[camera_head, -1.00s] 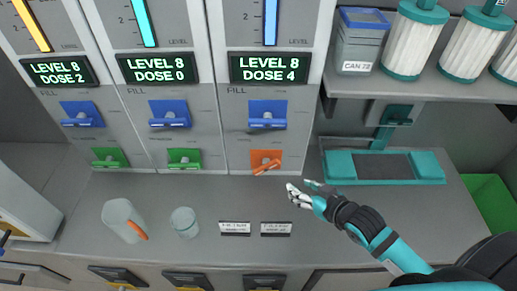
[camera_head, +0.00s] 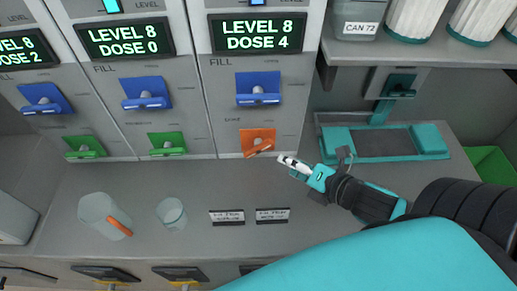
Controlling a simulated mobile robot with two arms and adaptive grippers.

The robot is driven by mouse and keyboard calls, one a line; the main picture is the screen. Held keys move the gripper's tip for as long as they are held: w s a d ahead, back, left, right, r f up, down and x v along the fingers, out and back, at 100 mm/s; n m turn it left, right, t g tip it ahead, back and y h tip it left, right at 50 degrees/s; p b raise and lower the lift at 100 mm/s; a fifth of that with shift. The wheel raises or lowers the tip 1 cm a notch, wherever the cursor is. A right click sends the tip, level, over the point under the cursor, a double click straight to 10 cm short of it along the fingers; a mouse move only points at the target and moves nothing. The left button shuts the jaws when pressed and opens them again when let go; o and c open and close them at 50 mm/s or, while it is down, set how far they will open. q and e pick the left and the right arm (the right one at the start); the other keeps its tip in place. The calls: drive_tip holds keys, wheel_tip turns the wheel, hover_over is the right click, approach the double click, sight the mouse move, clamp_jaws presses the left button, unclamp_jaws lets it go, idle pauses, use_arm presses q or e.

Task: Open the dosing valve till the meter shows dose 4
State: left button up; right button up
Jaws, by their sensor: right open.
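The meter (camera_head: 258,35) over the right column reads LEVEL 8, DOSE 4. Below it are a blue FILL valve (camera_head: 258,92) and an orange dosing valve (camera_head: 257,141) whose handle sits tilted, unlike the level green ones. The middle meter (camera_head: 126,39) reads DOSE 0 above a green valve (camera_head: 167,144). The left meter (camera_head: 25,46), partly cut off, reads DOSE 2 above another green valve (camera_head: 85,147). My right gripper (camera_head: 288,164) is open and empty, just right of and below the orange valve, apart from it. My left gripper is not in view.
A beaker with an orange handle (camera_head: 104,216) and a small glass (camera_head: 172,214) stand on the counter. Two label plates (camera_head: 227,217) lie right of them. A teal-framed scale (camera_head: 385,143) is behind my right arm. A shelf with a can (camera_head: 355,22) overhangs it.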

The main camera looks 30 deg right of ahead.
sight(262, 150)
drive_tip(key=p+x, duration=0.1)
drive_tip(key=x, duration=1.3)
drive_tip(key=shift+w+f+p, duration=0.2)
drive_tip(key=shift+p, duration=0.1)
clamp_jaws()
